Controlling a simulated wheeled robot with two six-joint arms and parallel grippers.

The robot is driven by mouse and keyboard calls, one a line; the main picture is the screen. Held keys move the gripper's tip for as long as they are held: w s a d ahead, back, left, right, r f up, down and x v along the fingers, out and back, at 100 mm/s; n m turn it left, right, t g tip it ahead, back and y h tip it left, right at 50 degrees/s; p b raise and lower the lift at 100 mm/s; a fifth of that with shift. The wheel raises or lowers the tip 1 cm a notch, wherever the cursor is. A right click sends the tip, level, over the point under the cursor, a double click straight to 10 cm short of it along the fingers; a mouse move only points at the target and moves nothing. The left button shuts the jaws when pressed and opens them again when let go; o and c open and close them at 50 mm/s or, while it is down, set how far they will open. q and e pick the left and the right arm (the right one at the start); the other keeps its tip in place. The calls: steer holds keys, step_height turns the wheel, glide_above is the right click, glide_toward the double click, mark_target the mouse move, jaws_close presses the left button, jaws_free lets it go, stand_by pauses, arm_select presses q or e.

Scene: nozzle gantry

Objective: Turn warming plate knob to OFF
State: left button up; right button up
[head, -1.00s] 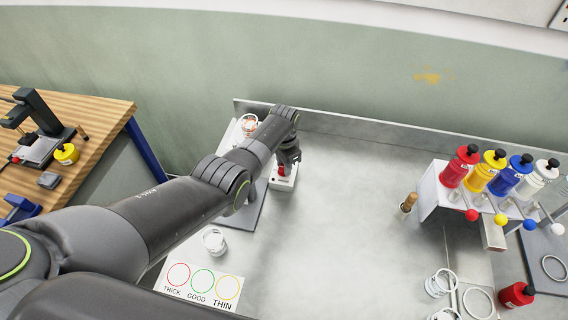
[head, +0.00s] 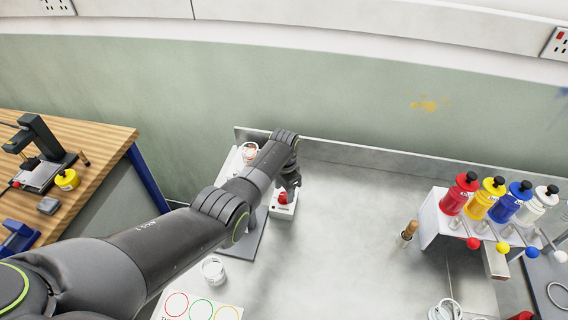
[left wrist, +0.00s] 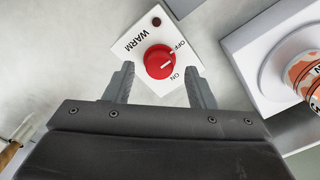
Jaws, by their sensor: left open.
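The red knob (head: 283,198) sits on a small white warming plate control box (head: 284,211) at the back of the bench, left of centre. In the left wrist view the knob (left wrist: 159,62) has a white mark pointing right, between the printed OFF and ON. The box face (left wrist: 140,42) also reads WARM and has a small dark red light. My left gripper (head: 290,184) is over the box. In the left wrist view my left gripper (left wrist: 158,74) is open, with the knob showing between its fingertips; I cannot tell whether they touch it. My right gripper is out of view.
A jar (head: 249,152) stands on a white unit left of the box. A clear cup (head: 213,269) stands nearer, by the ring card (head: 201,308). A brush (head: 409,231) and a rack of colour bottles (head: 431,208) stand to the right. The middle bench is clear.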

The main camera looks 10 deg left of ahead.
mark_target(284, 195)
arm_select(q)
step_height(284, 195, up, 16)
steer(key=b, duration=0.1)
steer(key=shift+b, duration=0.3)
steer(key=shift+s+f, duration=0.1)
stand_by(0.4)
